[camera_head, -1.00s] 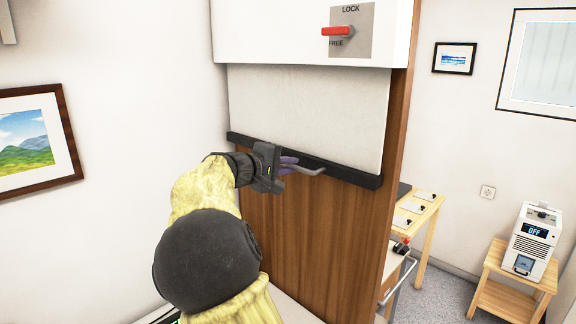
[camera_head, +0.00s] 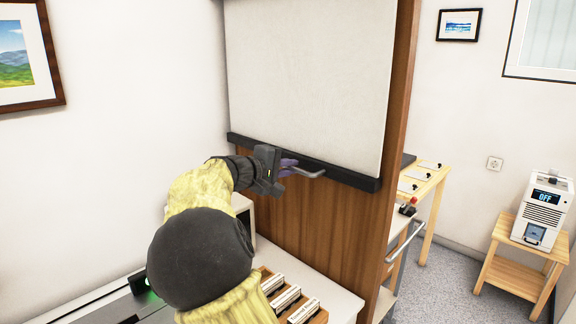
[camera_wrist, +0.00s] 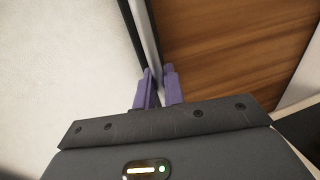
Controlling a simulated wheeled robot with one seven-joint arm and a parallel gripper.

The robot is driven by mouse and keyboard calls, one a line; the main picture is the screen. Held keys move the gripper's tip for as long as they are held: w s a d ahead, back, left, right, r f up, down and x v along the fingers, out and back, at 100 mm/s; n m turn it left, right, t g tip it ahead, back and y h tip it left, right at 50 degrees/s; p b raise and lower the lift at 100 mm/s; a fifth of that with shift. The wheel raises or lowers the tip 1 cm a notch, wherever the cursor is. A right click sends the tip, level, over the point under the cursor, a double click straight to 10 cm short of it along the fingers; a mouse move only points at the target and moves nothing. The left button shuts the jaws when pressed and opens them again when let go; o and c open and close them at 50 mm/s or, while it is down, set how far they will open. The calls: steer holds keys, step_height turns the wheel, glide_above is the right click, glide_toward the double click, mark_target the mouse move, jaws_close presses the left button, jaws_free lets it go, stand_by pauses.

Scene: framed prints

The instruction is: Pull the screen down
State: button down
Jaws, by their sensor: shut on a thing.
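The screen (camera_head: 308,75) is a pale sheet hanging in front of a wooden panel (camera_head: 300,220). A black bar (camera_head: 350,180) runs along its lower edge, with a grey bent handle (camera_head: 310,174) on it. My gripper (camera_head: 288,166) is at the handle, its purple fingers shut on it. In the wrist view the purple fingers (camera_wrist: 158,85) close around a grey strip beside the black bar, with the screen (camera_wrist: 60,60) to the left and wood to the right. The fingers hide part of the handle. The lock lever is out of view now.
A white counter with a wooden tray of labelled blocks (camera_head: 290,298) lies below my arm. Right of the panel are a wooden table (camera_head: 425,185) and a white device reading OFF (camera_head: 543,210) on a wooden stand. A framed landscape (camera_head: 25,55) hangs at left.

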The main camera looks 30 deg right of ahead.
step_height(320, 180, down, 9)
steer(key=b, duration=0.6)
steer(key=shift+r, duration=0.15)
steer(key=shift+d, duration=0.1)
steer(key=c, duration=1.6)
jaws_free()
steer(key=shift+w, duration=0.1)
steer(key=p+v, duration=0.2)
steer(key=v, duration=1.5)
steer(key=shift+a, duration=0.2)
